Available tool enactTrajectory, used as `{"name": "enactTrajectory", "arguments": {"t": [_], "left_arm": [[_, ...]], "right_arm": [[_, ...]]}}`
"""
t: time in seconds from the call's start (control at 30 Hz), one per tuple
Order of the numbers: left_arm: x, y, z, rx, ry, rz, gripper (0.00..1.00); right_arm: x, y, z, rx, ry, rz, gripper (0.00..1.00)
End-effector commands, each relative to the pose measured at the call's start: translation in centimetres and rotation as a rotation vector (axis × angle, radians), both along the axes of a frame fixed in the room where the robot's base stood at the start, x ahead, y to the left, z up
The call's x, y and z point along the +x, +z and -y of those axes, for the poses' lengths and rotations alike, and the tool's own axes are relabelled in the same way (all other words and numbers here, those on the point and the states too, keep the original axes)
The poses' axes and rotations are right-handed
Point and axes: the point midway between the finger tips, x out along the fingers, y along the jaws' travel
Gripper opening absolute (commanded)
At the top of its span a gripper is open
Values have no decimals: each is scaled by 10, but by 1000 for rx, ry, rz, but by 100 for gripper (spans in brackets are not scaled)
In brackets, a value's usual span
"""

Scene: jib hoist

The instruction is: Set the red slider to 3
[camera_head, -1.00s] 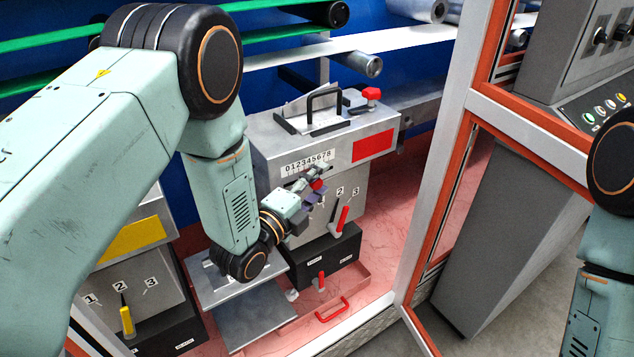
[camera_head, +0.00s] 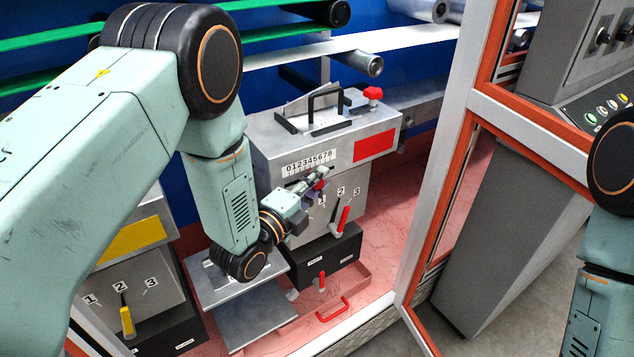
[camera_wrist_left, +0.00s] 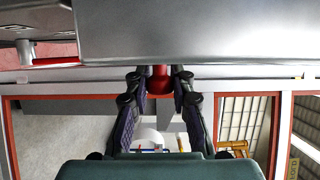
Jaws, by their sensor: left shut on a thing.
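The red slider's knob (camera_wrist_left: 160,78) is a small red piece on the underside of a grey metal unit in the left wrist view. My left gripper (camera_head: 321,181) is shut on it, with one finger on each side; in the left wrist view the fingertips (camera_wrist_left: 160,80) press against the knob. In the head view a white scale marked 0 to 8 (camera_head: 309,163) is on the front of the grey unit (camera_head: 280,135), just above the gripper. The fingers hide most of the slider, and I cannot read its setting. My right gripper is out of view.
Below the scale are a red-handled lever (camera_head: 342,219) by labels 2 and 3, and a small red switch (camera_head: 322,280). A yellow lever (camera_head: 127,321) is on a unit at lower left. An orange-edged grey door frame (camera_head: 435,170) stands to the right.

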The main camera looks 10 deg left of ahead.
Motion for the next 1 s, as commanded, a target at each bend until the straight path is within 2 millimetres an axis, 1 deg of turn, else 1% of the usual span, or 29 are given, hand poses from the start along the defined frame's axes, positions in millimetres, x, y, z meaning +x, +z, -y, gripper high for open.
{"name": "enactTrajectory", "arguments": {"t": [0.23,0.47,0.5,0.77,1.0], "left_arm": [[-6,-1,-4,0,-3,-3,0],[-5,-1,-3,0,-3,-3,0],[-5,-1,-3,0,-3,-3,24],[-5,-1,-4,1,-1,-2,46],[-4,-1,-4,0,-1,-1,47]], "right_arm": [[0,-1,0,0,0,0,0],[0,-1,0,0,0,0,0],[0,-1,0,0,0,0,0],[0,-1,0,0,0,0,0],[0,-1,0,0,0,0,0]]}}
